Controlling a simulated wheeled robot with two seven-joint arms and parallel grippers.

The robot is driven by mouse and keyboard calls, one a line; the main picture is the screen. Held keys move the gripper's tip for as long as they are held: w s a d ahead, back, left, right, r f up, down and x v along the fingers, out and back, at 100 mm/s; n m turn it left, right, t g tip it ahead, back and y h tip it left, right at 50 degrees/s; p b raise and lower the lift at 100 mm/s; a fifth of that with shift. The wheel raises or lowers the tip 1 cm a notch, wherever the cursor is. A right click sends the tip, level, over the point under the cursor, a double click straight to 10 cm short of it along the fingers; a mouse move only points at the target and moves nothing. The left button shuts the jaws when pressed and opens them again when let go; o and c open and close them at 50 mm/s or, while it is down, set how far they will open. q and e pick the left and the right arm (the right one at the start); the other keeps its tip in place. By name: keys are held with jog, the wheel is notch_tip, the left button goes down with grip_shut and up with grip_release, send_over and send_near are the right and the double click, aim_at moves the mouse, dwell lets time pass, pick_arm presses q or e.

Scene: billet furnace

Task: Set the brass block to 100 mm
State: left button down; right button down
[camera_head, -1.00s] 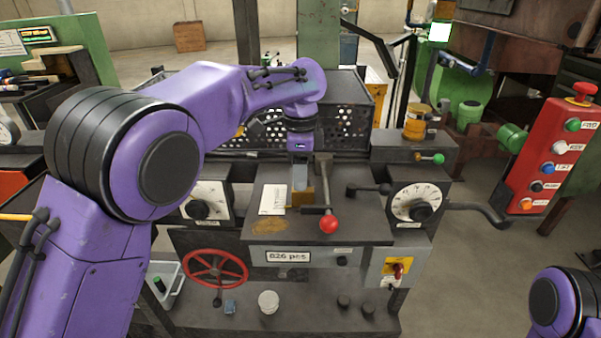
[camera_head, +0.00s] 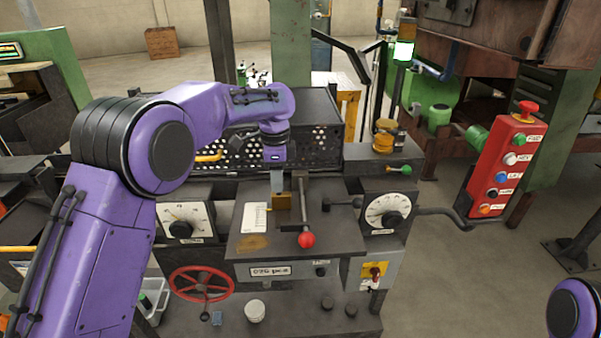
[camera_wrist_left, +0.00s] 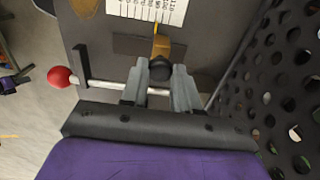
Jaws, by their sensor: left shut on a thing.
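The brass block (camera_head: 281,201) sits on the dark top plate (camera_head: 262,244) of the machine, right of a white scale card (camera_head: 254,217). My left gripper (camera_head: 278,184) points down over the block. In the left wrist view its two fingers (camera_wrist_left: 160,86) are shut around a dark round knob (camera_wrist_left: 161,68) on the brass block (camera_wrist_left: 161,46). The block's thin pointer reaches up toward the scale (camera_wrist_left: 150,10). The scale figures are too small to read against it. My right gripper is out of view; only part of my right arm shows at lower right.
A lever with a red ball (camera_head: 306,240) lies just right of the block. A perforated black guard (camera_head: 318,125) stands behind. Dials (camera_head: 388,214) flank the plate, a red handwheel (camera_head: 202,284) is below, and a red button box (camera_head: 506,165) hangs at right.

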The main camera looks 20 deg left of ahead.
pick_arm(q)
jog(key=shift+w+a, duration=0.1)
jog(key=shift+w, duration=0.1)
jog(key=shift+f, duration=0.15)
jog(key=c, duration=1.1)
grip_release()
jog(key=shift+o, duration=1.4)
jog(key=shift+w, duration=0.25)
notch_tip(320, 180, up, 10)
jog(key=shift+r, duration=0.2)
jog(key=shift+a, duration=0.15)
